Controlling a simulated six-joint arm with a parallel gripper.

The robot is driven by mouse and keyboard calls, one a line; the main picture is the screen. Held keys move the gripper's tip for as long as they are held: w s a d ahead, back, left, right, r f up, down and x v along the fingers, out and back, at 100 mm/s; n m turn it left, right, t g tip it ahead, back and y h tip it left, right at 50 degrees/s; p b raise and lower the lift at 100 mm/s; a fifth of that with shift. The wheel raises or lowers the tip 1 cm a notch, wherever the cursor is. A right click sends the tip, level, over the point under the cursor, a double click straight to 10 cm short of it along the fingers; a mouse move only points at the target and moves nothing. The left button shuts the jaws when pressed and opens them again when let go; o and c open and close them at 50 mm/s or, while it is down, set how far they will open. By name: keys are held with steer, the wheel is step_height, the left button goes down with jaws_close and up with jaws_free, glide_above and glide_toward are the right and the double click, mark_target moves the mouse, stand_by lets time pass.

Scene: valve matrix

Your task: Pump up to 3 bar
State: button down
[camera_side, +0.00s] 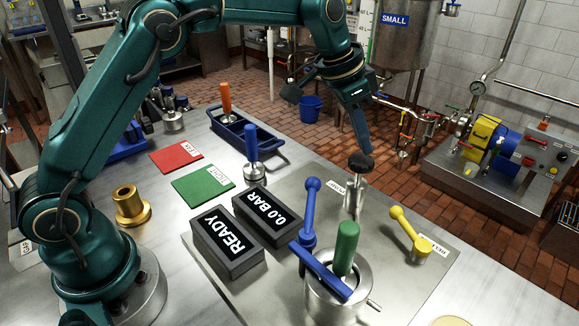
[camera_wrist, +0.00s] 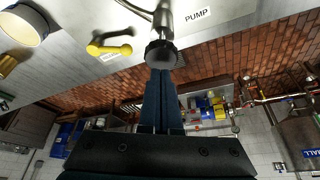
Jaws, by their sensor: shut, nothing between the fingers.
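The pump (camera_side: 353,196) is an upright metallic cylinder with a round black knob (camera_side: 360,162) on top, standing on the grey plate beside a PUMP label. The knob also shows in the wrist view (camera_wrist: 163,54), with the PUMP label (camera_wrist: 198,15) beyond it. My gripper (camera_side: 364,149) is shut and empty, pointing down with its fingertips right at the top of the knob. The wrist view shows the two fingers (camera_wrist: 161,74) side by side against the knob's edge; I cannot tell whether they touch it. A black display (camera_side: 266,217) reads 0.0 BAR.
A second display (camera_side: 226,247) reads READY. A blue lever (camera_side: 309,212) and a vessel with a green handle (camera_side: 346,250) stand left of and in front of the pump. A yellow lever (camera_side: 410,233) is to its right. Red (camera_side: 176,157) and green (camera_side: 203,183) mats lie further left.

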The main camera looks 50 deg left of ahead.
mark_target(361, 159)
steer(key=shift+f, duration=0.1)
stand_by(0.3)
steer(key=shift+f, duration=1.95)
steer(key=shift+r, duration=2.05)
steer(key=shift+f, duration=0.1)
steer(key=shift+f, duration=1.95)
steer(key=shift+r, duration=2.05)
